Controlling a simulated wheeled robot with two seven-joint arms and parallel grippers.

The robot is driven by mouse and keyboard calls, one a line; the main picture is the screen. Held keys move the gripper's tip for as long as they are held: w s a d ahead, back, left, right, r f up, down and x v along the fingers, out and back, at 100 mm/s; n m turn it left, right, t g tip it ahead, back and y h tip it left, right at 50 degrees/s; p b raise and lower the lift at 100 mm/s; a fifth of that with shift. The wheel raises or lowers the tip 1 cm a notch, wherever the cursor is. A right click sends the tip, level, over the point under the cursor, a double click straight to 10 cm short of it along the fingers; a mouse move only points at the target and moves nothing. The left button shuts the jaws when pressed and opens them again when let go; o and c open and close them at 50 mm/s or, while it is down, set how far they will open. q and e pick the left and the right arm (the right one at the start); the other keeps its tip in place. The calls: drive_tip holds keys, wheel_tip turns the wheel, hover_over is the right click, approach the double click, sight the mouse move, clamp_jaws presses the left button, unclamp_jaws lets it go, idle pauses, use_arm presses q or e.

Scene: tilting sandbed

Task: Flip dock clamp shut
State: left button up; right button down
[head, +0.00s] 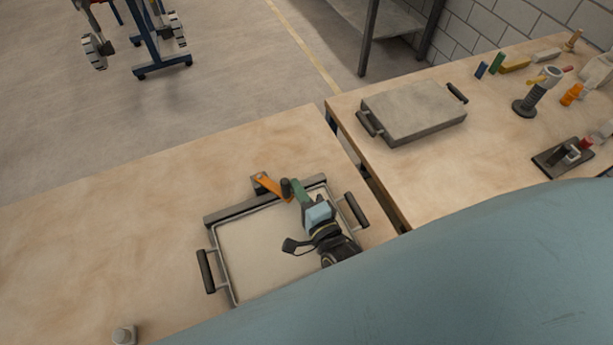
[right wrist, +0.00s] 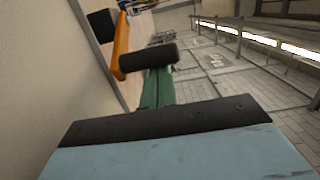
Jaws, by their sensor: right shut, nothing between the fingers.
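The dock clamp is an orange lever (head: 272,186) at the back of the tray, by the dark dock bar (head: 235,209). It runs aslant, and its right end is close to my right gripper. In the right wrist view the orange lever (right wrist: 121,42) stands just left of the dark fingertips. My right gripper (head: 287,188), with green fingers and dark tips, reaches over the back right of the tray and is shut and empty. I cannot tell whether its tips touch the lever. The sand tray (head: 222,262) sits on the near table. My left gripper is out of view.
The tray has dark handles at its left (head: 206,271) and right (head: 356,210). A grey knob (head: 124,334) stands near the front left. Past a gap, the right table holds a lidded grey tray (head: 415,108) and several small tools.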

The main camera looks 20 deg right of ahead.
drive_tip(key=a, duration=0.1)
drive_tip(key=s+a, duration=0.1)
drive_tip(key=a, duration=0.1)
drive_tip(key=shift+s+a, duration=0.15)
drive_tip(key=shift+s, duration=0.15)
drive_tip(key=shift+s+a+f, duration=0.1)
drive_tip(key=shift+s+a, duration=0.05)
drive_tip(key=shift+a, duration=0.55)
drive_tip(key=shift+s+a, duration=0.1)
drive_tip(key=shift+a, duration=0.65)
drive_tip(key=shift+s, duration=0.1)
drive_tip(key=shift+d+f, duration=0.1)
drive_tip(key=shift+d, duration=0.4)
drive_tip(key=d, duration=0.2)
drive_tip(key=s+d, duration=0.1)
drive_tip(key=shift+s+d+p, duration=0.15)
drive_tip(key=shift+d+p, duration=0.2)
drive_tip(key=shift+d, duration=0.05)
drive_tip(key=s+a, duration=0.1)
drive_tip(key=s, duration=0.1)
drive_tip(key=s+a+b, duration=0.1)
drive_tip(key=s, duration=0.1)
drive_tip(key=s+a, duration=0.2)
drive_tip(key=shift+s+a, duration=0.1)
drive_tip(key=shift+s, duration=0.3)
drive_tip(key=shift+s+a+r, duration=0.2)
drive_tip(key=shift+s, duration=0.2)
drive_tip(key=shift+h, duration=0.3)
